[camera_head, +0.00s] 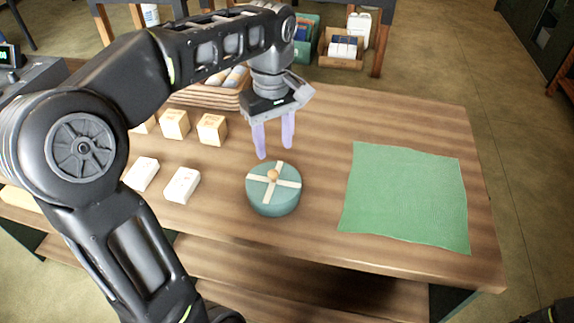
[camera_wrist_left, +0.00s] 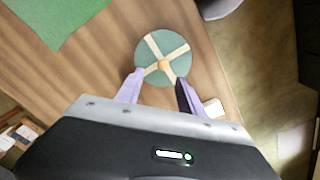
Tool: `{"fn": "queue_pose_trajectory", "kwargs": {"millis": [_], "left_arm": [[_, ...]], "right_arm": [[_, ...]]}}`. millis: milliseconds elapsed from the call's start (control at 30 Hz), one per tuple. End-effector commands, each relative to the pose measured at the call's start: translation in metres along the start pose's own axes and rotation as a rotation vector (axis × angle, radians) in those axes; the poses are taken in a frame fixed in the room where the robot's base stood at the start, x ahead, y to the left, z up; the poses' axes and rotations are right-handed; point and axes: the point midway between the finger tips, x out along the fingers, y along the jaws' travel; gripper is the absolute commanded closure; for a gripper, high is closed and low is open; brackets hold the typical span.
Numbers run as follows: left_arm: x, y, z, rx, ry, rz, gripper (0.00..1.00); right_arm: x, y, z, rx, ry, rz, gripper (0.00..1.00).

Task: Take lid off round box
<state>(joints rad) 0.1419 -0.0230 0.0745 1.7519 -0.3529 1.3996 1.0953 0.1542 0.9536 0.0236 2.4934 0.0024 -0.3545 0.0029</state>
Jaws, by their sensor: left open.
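The round box (camera_head: 274,200) is teal and stands on the wooden table. Its lid (camera_head: 287,178) is on it, with a cream cross band and a small orange knob (camera_head: 272,175) at the middle. In the left wrist view the lid (camera_wrist_left: 151,49) lies beyond the fingertips, and the knob (camera_wrist_left: 165,65) shows between them. My left gripper (camera_head: 274,154) has pale purple fingers, pointing down, open and empty, above and just behind the box. It also shows in the left wrist view (camera_wrist_left: 158,76). My right gripper is not in view.
A green cloth (camera_head: 405,197) lies flat at the table's right. Small cream boxes (camera_head: 212,129) and white boxes (camera_head: 182,185) stand left of the round box. A wicker basket (camera_head: 215,97) is behind them. Bare table lies between round box and cloth.

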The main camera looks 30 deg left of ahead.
Motion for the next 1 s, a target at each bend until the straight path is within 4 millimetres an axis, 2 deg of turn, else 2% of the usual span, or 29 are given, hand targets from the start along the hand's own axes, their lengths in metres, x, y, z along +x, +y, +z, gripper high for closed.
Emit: {"fn": "queue_pose_trajectory", "kwargs": {"millis": [300,600,867,1000], "left_arm": [[0.001,0.0,0.0,0.0,0.0,0.0,0.55],[0.026,-0.001,0.0,0.0,0.0,0.0,0.55],[0.026,0.0,0.0,0.0,0.0,0.001,0.55],[0.034,-0.002,0.001,0.0,-0.001,-0.002,0.55]], "right_arm": [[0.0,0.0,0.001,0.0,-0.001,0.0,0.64],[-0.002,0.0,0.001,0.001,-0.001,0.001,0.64],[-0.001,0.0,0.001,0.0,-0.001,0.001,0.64],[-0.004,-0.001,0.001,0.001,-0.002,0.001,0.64]]}}
